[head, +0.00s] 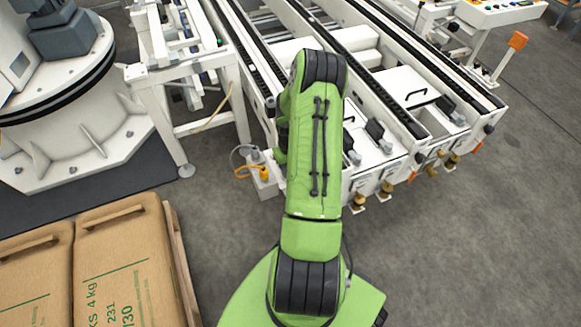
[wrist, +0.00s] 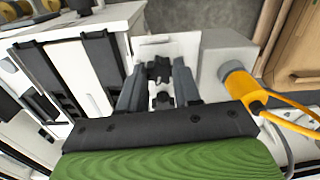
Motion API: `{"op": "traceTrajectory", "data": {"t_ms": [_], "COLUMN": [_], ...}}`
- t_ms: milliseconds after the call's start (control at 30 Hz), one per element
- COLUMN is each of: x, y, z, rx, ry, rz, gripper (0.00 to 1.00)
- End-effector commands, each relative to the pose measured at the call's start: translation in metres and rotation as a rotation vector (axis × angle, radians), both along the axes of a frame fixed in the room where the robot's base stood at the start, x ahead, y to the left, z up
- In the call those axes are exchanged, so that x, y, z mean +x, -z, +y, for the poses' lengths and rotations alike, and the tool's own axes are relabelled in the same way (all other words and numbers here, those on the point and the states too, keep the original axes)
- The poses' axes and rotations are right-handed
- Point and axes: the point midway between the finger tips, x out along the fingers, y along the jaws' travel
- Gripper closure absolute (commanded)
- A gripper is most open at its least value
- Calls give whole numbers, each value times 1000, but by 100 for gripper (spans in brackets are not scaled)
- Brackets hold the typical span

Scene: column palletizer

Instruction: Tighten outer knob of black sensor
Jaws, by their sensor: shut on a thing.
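In the wrist view my gripper (wrist: 158,75) has its two grey fingers on either side of a small black sensor (wrist: 160,71) in front of a white plate. The fingers are shut on a dark knob of this sensor. The fingers cover the sensor's sides, and the exact contact is too small to see clearly. In the head view my green arm hides the gripper and the sensor.
A grey box with a yellow-orange connector and cable (wrist: 243,88) is close to the right of my fingers. The white conveyor frame (head: 240,100) stands behind. Stacked brown sacks (head: 120,270) lie at lower left. Floor at right is clear.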

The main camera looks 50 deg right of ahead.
Motion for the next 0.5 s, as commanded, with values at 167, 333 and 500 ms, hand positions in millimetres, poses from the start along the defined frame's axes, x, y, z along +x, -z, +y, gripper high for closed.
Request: {"op": "traceTrajectory", "data": {"t_ms": [167,333,500], "x": [0,0,0], "y": [-1,0,0], "z": [0,0,0], "rx": [-1,-1,-1], "ry": [166,328,490], "rz": [0,-1,-1], "gripper": [98,98,98]}}
